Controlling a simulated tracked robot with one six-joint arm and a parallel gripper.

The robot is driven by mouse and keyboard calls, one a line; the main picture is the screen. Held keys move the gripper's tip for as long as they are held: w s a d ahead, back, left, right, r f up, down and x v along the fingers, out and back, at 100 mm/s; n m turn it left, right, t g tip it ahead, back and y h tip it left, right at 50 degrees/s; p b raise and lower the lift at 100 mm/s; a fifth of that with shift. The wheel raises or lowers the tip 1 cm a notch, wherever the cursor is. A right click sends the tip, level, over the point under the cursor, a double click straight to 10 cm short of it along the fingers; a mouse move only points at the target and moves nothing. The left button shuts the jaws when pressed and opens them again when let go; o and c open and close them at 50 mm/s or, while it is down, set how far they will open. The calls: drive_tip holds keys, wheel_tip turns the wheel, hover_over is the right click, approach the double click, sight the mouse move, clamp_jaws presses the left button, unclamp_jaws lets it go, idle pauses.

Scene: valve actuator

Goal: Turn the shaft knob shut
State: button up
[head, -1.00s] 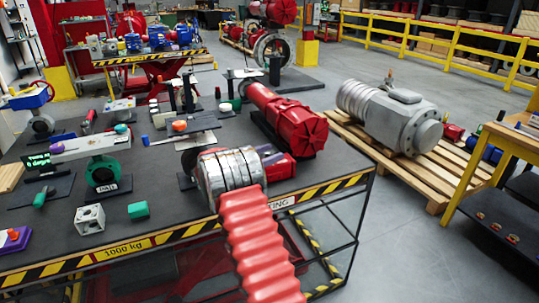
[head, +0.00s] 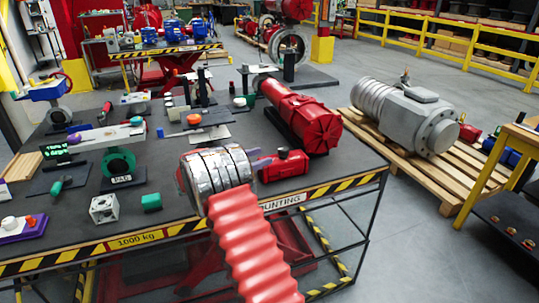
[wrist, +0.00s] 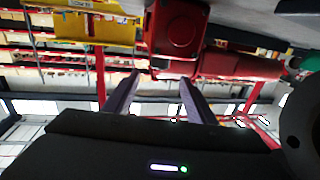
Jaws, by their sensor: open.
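A small red box-shaped unit (head: 285,170) with a small raised part on top sits near the front right of the dark bench (head: 255,120). I cannot make out the shaft knob for certain. In the wrist view a red block (wrist: 177,30) with a rounded face is ahead of and above the fingertips, apart from them. My gripper (wrist: 152,88) is open, with two purple fingers spread and nothing between them. In the head view my ringed wrist hides most of it; a purple finger part shows just left of the small red unit.
A large red cylindrical actuator (head: 303,117) lies behind the small unit. A green round valve (head: 119,162), a white cube (head: 104,208) and a green block (head: 151,202) stand to the left. A grey actuator (head: 408,118) rests on a pallet at right.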

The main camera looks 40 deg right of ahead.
drive_tip(key=shift+w+a, duration=0.15)
drive_tip(key=shift+a, duration=1.6)
